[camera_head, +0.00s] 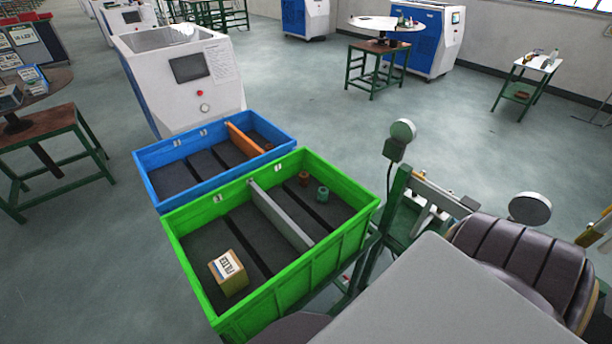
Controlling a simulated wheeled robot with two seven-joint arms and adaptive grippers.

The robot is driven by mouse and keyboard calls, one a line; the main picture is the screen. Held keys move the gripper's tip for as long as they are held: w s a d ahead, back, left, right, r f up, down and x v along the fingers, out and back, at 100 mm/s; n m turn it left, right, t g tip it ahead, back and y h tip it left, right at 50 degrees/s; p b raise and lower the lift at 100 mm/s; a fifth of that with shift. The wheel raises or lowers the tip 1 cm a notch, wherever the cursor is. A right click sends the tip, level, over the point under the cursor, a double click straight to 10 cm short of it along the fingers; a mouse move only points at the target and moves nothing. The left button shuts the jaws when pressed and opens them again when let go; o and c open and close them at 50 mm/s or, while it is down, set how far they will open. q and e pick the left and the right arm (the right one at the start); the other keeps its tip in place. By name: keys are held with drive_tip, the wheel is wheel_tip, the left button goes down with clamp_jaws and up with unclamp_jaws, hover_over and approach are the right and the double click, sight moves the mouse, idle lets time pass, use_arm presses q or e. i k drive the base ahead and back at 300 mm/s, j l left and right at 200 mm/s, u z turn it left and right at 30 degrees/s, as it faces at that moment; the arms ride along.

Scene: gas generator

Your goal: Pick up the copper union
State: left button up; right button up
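A small copper-brown cylindrical fitting (304,178), which looks like the copper union, sits in the far right part of the green crate (318,270). A green-teal fitting (322,194) sits just to its right and nearer, apart from it. Both are on the dark crate floor, on the right side of a grey divider (280,215). Neither gripper shows in the head view, so their states cannot be seen.
A cardboard box (229,272) with a label lies in the left part of the green crate. A blue crate (180,205) with an orange divider (244,139) stands right behind. A dark padded chair (525,260) and a green-framed stand (396,200) are to the right.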

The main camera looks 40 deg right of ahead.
sight(303, 177)
drive_tip(key=l, duration=0.4)
drive_tip(key=l+z, duration=0.1)
drive_tip(key=l, duration=0.15)
drive_tip(key=l+z, duration=0.15)
drive_tip(key=z, duration=0.3)
drive_tip(key=l+z, duration=0.1)
drive_tip(key=z, duration=0.35)
drive_tip(key=i+l+z, duration=0.1)
drive_tip(key=z, duration=0.35)
drive_tip(key=i+l+z, duration=0.1)
drive_tip(key=k+j+u, duration=0.15)
drive_tip(key=j, duration=0.15)
